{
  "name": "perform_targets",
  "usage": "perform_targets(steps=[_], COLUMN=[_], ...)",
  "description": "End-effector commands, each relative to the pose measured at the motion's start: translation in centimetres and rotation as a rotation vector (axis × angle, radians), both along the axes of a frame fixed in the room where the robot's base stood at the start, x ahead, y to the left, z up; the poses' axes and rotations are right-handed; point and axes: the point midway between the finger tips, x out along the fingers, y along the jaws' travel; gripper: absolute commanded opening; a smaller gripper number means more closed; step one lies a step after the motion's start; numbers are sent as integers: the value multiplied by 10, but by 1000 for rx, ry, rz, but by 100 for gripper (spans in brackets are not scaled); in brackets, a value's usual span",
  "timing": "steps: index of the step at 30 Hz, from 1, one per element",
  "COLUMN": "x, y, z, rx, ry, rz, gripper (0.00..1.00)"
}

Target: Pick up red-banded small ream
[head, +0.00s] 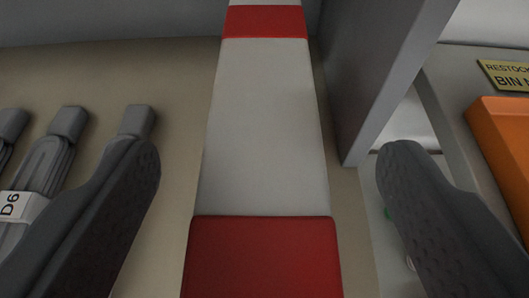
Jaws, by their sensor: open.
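The red-banded small ream (265,130) stands in the middle of the head view. It is a long white block with a dark red band at its near end and another red band near its far end. My gripper (268,170) is open, with one dark finger to the left of the ream and one to the right. Gaps show between each finger and the ream, and I see no contact. The ream's near end runs out of the bottom of the view.
A grey upright panel (380,75) stands close on the ream's right. Grey cartridges (45,165), one labelled D6, lie on the beige shelf (180,80) at left. An orange bin (505,140) and a yellow "RESTOCK BIN" label (508,75) are at far right.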

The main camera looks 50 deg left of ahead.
Motion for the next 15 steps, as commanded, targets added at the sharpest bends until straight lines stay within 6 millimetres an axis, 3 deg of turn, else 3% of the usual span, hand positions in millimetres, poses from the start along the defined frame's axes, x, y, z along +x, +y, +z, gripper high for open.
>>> perform_targets(steps=[15], x=[28], y=[36], z=[-19], rx=[-2], ry=[0], rz=[2], gripper=[71])
